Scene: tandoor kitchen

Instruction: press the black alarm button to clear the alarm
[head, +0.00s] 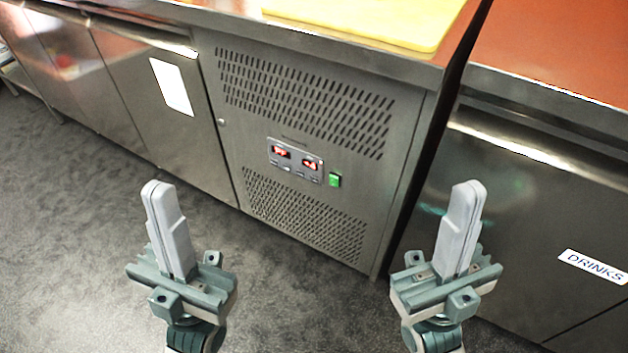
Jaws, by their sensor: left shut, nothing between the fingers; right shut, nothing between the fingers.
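A control panel (295,161) with two red lit displays sits on the vented metal front of the counter unit, ahead of my grippers. Small buttons show in a row under the displays. They are too small to tell which one is the black alarm button. A green switch (335,180) is just right of the panel. My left gripper (157,190) is shut and empty, lower left of the panel. My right gripper (468,190) is shut and empty, lower right of the panel. Both are apart from the panel.
Steel doors (140,90) stand to the left, one with a white sheet (171,86). A drawer labelled DRINKS (592,266) is at the right. The grey floor (290,300) between my grippers is clear.

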